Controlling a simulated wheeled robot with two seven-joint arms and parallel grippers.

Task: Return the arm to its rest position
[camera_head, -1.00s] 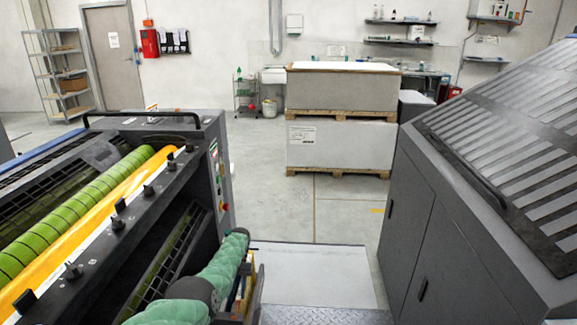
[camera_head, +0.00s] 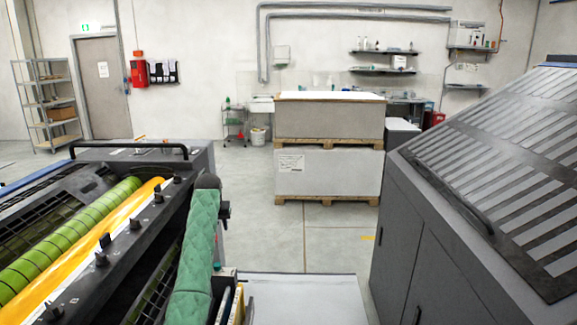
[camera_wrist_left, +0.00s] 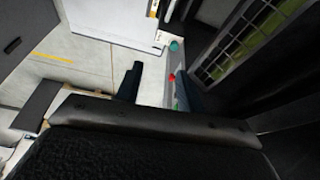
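My left arm (camera_head: 194,262), in a green quilted sleeve, stands upright beside the grey press at the lower left of the head view. A small dark part of my left gripper (camera_head: 225,211) shows just right of the arm's dark top joint. In the left wrist view, the two dark fingers of this gripper (camera_wrist_left: 157,84) are apart with nothing between them. Floor and a grey panel with red and green buttons show beyond the fingers. My right arm and gripper are in neither view.
The grey press (camera_head: 190,160) with green and yellow rollers is close on the left. A large dark grey machine (camera_head: 410,230) stands on the right. Pallets with stacked grey blocks (camera_head: 328,172) stand ahead. Floor between them is clear, beyond a pale platform (camera_head: 303,298).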

